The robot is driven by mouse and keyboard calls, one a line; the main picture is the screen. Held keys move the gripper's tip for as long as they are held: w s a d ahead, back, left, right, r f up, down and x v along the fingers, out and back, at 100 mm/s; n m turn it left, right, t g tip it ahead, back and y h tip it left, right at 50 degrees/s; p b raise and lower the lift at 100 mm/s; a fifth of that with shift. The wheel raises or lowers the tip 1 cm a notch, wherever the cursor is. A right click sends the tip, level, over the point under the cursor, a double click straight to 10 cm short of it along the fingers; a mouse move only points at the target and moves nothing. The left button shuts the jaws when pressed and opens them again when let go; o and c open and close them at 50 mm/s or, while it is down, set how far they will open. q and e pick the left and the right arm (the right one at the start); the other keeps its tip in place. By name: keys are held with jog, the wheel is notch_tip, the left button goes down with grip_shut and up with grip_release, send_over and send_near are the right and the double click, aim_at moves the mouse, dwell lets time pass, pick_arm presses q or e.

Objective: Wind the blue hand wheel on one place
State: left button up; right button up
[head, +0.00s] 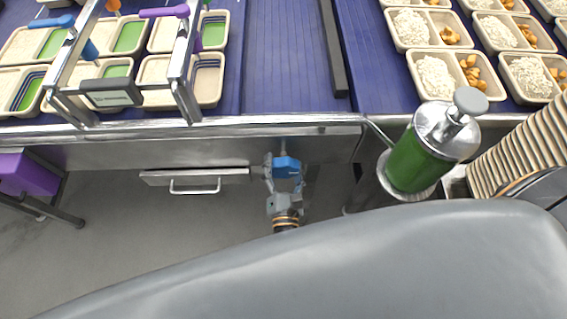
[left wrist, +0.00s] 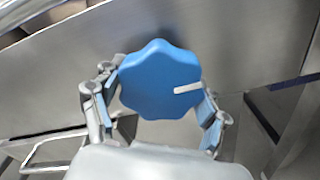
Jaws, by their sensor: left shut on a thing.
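The blue hand wheel (head: 287,167) sits on the front steel face of the conveyor, below its edge. In the left wrist view the wheel (left wrist: 158,80) is a lobed blue knob with one white mark pointing right and slightly up. My left gripper (head: 286,172) is shut on the wheel. In the left wrist view the fingers of the gripper (left wrist: 160,103) hold it from both sides, with blue pads at its lower left and lower right. The wheel's shaft is hidden behind it. My right gripper is not in view.
A drawer-like steel box (head: 195,177) with a handle is just left of the wheel. A green-filled dispenser (head: 412,160) and stacked trays (head: 520,140) stand to the right. Above, the blue belt (head: 285,60) carries filled trays. Floor at lower left is clear.

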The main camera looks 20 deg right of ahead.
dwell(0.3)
pick_arm(q)
jog(key=o, duration=1.2)
jog(key=shift+c, duration=0.2)
jog(key=v, duration=1.2)
